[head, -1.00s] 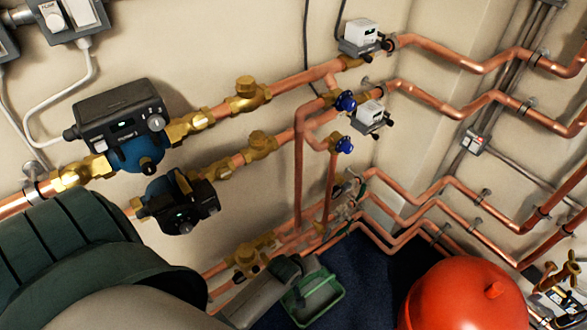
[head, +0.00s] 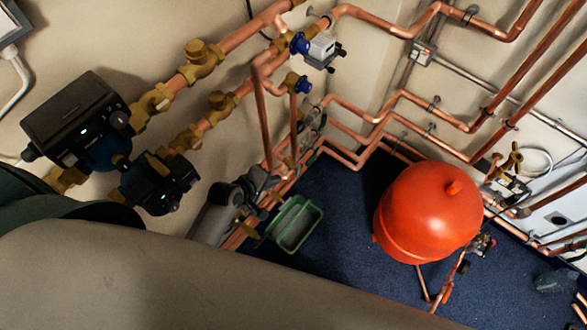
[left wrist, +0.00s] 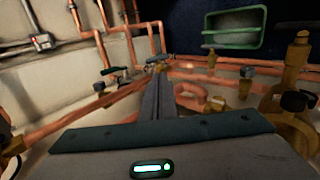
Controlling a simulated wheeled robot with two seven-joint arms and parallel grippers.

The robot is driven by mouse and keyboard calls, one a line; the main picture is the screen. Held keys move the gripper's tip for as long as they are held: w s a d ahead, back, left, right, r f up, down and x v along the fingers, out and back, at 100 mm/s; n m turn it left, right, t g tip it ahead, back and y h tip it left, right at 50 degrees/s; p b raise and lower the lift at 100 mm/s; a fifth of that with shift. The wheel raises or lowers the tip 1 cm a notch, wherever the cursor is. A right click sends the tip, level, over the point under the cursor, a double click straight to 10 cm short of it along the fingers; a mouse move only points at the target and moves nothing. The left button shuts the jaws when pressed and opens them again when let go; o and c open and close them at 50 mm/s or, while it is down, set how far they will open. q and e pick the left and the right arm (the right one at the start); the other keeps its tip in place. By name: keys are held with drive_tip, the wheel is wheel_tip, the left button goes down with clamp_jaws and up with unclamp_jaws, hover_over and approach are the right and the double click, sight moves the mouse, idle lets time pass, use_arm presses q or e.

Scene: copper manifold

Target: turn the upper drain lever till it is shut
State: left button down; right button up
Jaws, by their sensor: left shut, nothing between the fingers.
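The drain valves with their small levers (head: 313,122) sit low on the copper pipes in the wall corner in the head view. They are small there, and I cannot tell the upper lever's angle. In the left wrist view a green-handled lever (left wrist: 115,71) and a second handle (left wrist: 130,59) show just left of my fingertips. My left gripper (head: 262,182) is shut and empty, close to the low pipes, left of the valves. In the left wrist view its fingers (left wrist: 160,70) point at the pipes; contact with a lever cannot be made out. My right gripper is out of view.
A green tray (head: 295,223) lies on the blue floor below the valves. A red tank (head: 428,212) stands to the right. Black pumps (head: 85,118) and brass-fitted copper pipes line the wall above my left arm. Open floor (head: 335,200) lies between tray and tank.

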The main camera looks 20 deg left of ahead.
use_arm(q)
drive_tip(key=p, duration=0.1)
approach(299, 168)
drive_tip(key=x, duration=0.4)
drive_tip(key=shift+f, duration=0.5)
drive_tip(key=shift+w+d+f, duration=0.3)
drive_tip(key=shift+w, duration=0.2)
drive_tip(key=shift+w, duration=0.2)
